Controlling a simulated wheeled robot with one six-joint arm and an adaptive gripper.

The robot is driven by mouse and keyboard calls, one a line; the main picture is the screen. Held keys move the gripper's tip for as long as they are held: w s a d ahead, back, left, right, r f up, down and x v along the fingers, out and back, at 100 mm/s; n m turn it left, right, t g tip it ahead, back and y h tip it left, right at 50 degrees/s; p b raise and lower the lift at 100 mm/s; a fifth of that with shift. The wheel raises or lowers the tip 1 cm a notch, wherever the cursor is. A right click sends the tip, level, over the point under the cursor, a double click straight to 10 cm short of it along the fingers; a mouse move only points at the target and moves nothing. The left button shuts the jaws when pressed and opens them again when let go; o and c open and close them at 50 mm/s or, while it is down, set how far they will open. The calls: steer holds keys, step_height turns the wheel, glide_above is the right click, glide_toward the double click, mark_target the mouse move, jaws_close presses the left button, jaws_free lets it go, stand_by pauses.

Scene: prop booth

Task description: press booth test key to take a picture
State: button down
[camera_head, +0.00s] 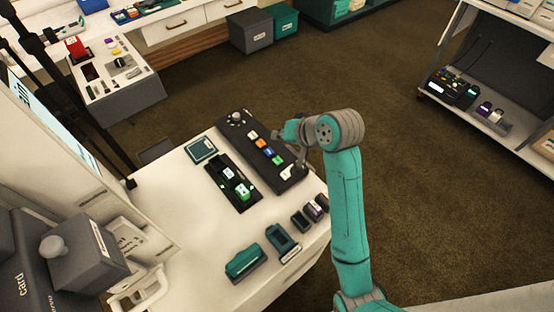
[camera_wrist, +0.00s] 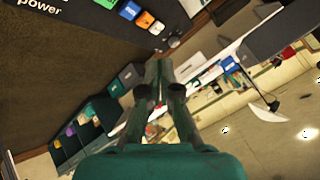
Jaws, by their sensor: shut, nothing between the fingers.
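In the wrist view the panel's keys show at the top, with the blue key (camera_wrist: 130,10) and orange key (camera_wrist: 145,19) near a "power" label. My gripper (camera_wrist: 158,66) is shut and empty.
A black tray (camera_head: 215,170) with a green-lit block lies left of the panel. Teal holders (camera_head: 246,262) and small dark blocks (camera_head: 300,221) stand toward the table's front. A grey box (camera_head: 95,255) stands at left. Brown floor is open to the right.

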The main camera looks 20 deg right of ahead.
steer(key=shift+f, duration=4.2)
steer(key=shift+f, duration=0.2)
steer(key=shift+f, duration=0.2)
steer(key=shift+f, duration=0.4)
steer(key=shift+r, duration=0.8)
steer(key=shift+r, duration=2.5)
